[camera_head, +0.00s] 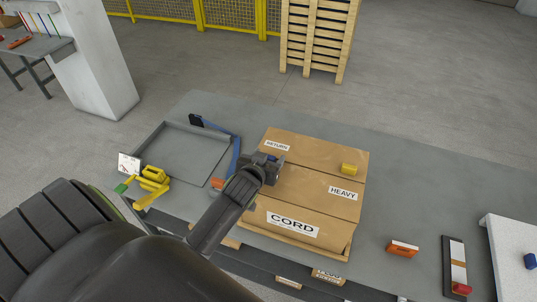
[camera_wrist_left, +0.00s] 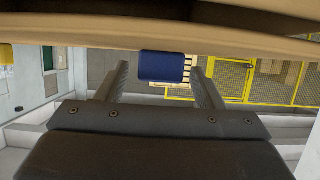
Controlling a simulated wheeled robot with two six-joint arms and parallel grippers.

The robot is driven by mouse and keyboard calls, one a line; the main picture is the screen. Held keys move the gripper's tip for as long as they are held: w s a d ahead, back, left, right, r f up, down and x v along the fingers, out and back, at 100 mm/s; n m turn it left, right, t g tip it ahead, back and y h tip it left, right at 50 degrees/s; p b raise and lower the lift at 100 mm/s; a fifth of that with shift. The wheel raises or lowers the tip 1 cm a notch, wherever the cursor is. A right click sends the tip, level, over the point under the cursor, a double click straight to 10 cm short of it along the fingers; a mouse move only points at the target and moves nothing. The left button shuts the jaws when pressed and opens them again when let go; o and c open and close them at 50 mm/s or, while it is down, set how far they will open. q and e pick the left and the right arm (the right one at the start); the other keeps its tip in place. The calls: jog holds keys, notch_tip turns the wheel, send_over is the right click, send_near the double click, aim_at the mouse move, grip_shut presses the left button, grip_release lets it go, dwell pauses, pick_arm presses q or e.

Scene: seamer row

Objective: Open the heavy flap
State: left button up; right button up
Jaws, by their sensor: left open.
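A tan cardboard box stands on the grey bench. Its middle panel, the heavy flap (camera_head: 310,187), carries the label HEAVY and lies flat. A yellow tab (camera_head: 348,168) sits near its right back corner; a yellow piece (camera_wrist_left: 5,53) shows at the left edge of the wrist view. My left gripper (camera_head: 271,165) is at the box's left side, by the seam between the RETURN and HEAVY panels. In the wrist view its fingers (camera_wrist_left: 165,80) are apart, with a blue block (camera_wrist_left: 164,66) between them. I cannot tell whether they touch it. My right gripper is out of view.
The RETURN panel (camera_head: 310,148) lies behind and the CORD panel (camera_head: 284,224) in front. A grey tray (camera_head: 188,150) and a yellow tool (camera_head: 150,184) lie left. An orange-handled item (camera_head: 403,249) and a white board (camera_head: 510,262) lie right. The bench right of the box is partly clear.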

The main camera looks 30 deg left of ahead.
pick_arm(q)
jog(key=shift+w+a+f, duration=0.1)
jog(key=shift+w+f, duration=0.05)
jog(key=shift+w, duration=0.2)
grip_shut()
dwell(0.3)
